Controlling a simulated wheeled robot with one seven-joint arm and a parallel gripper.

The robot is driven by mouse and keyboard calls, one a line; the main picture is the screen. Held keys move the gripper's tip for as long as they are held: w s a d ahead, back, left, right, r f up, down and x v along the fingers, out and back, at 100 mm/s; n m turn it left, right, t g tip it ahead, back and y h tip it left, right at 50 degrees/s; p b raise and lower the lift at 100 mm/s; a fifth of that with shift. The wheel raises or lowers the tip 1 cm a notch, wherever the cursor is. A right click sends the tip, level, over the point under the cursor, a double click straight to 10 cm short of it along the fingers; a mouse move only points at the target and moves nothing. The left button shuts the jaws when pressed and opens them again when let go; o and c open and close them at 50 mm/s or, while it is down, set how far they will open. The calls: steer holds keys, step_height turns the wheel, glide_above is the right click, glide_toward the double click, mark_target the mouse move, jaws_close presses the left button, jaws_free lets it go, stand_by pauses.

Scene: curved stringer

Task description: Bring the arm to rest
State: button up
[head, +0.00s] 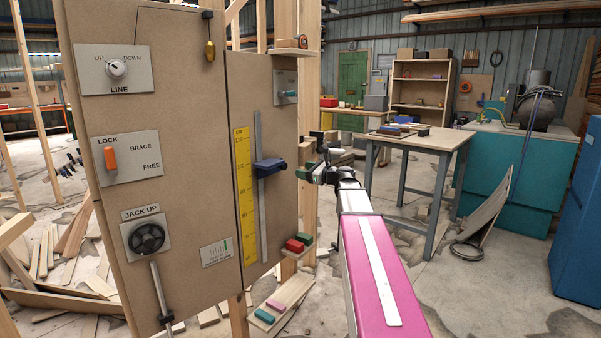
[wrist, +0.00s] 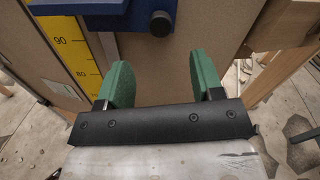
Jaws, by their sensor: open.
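My gripper (head: 312,173) is at the end of my arm, to the right of the upright panel in the head view. In the wrist view, the green fingers of my gripper (wrist: 163,88) stand wide apart with nothing between them. The brown panel (wrist: 160,62) is in front of the fingers. A blue slider block (head: 269,167) sits on a vertical metal rail on the panel, to the left of my gripper. The block also shows above the fingers in the wrist view (wrist: 115,18), with a dark round knob. I cannot tell the exact gap between fingers and panel.
A yellow scale (head: 245,190) runs beside the rail. The panel carries a line knob (head: 116,69), an orange lever (head: 110,158) and a jack wheel (head: 146,238). A worktable (head: 420,140) stands behind my arm. Planks litter the left floor.

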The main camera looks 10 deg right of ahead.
steer(key=s+a+f+n+g+h, duration=0.1)
steer(key=s+a+f+n+g, duration=0.25)
steer(key=f, duration=0.45)
steer(key=s+a+f+n+g+h, duration=0.2)
steer(key=s+f+n, duration=0.3)
steer(key=f, duration=0.3)
steer(key=s+a+f+n+g+h, duration=0.1)
steer(key=s+a+f+n+g, duration=0.2)
steer(key=f, duration=0.5)
steer(key=s+d+f+n+g+h, duration=0.1)
steer(key=s+f+n+g+h, duration=0.3)
steer(key=s+f+n+h, duration=0.4)
steer(key=s+f+n, duration=0.5)
steer(key=s+f, duration=0.1)
steer(key=s, duration=0.4)
steer(key=shift+s+d+f+g, duration=0.2)
steer(key=shift+d+f+g, duration=0.1)
steer(key=shift+f+g, duration=0.05)
